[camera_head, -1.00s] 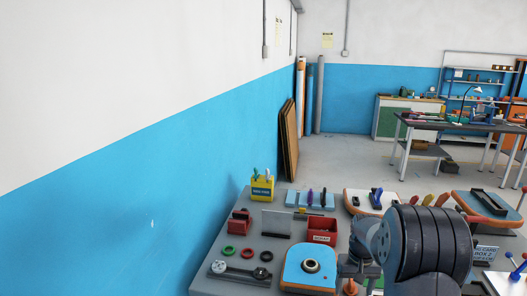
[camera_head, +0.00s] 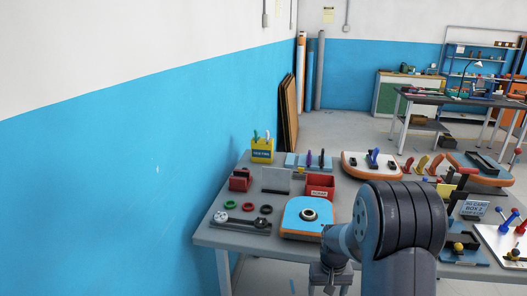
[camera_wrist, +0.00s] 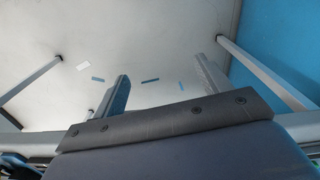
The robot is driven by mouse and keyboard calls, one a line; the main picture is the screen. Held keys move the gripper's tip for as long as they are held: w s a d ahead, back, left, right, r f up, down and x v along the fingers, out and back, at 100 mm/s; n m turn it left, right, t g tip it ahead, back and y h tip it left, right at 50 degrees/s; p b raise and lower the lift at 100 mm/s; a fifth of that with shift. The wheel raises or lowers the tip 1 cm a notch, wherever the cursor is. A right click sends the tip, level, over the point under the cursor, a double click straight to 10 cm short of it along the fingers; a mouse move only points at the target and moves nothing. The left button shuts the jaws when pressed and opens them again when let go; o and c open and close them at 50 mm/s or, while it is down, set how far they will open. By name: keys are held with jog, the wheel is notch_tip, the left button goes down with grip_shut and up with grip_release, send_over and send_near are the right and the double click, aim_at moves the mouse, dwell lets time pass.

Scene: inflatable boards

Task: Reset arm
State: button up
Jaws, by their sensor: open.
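My gripper (camera_wrist: 160,90) shows in the wrist view with its two fingers wide apart and nothing between them. Beyond the fingers are pale floor and table legs. In the head view my arm stands at the lower right, in front of the workbench (camera_head: 225,239), and hides part of it. My gripper's fingertips cannot be made out there.
The bench holds a red bin (camera_head: 320,188), a yellow tool holder (camera_head: 262,150), a wrench (camera_head: 240,223) and several rings (camera_head: 248,208). More board pieces (camera_head: 371,166) lie at the back right. A blue wall (camera_head: 120,190) borders the bench's left side. Open floor (camera_head: 345,128) lies behind.

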jog(key=s+f, duration=0.1)
jog(key=a+f+b, duration=0.1)
jog(key=f, duration=0.1)
jog(key=s+a+f+b, duration=0.1)
jog(key=shift+s+a+f, duration=0.2)
jog(key=shift+s+f, duration=0.05)
jog(key=shift+s, duration=0.05)
jog(key=shift+r, duration=0.15)
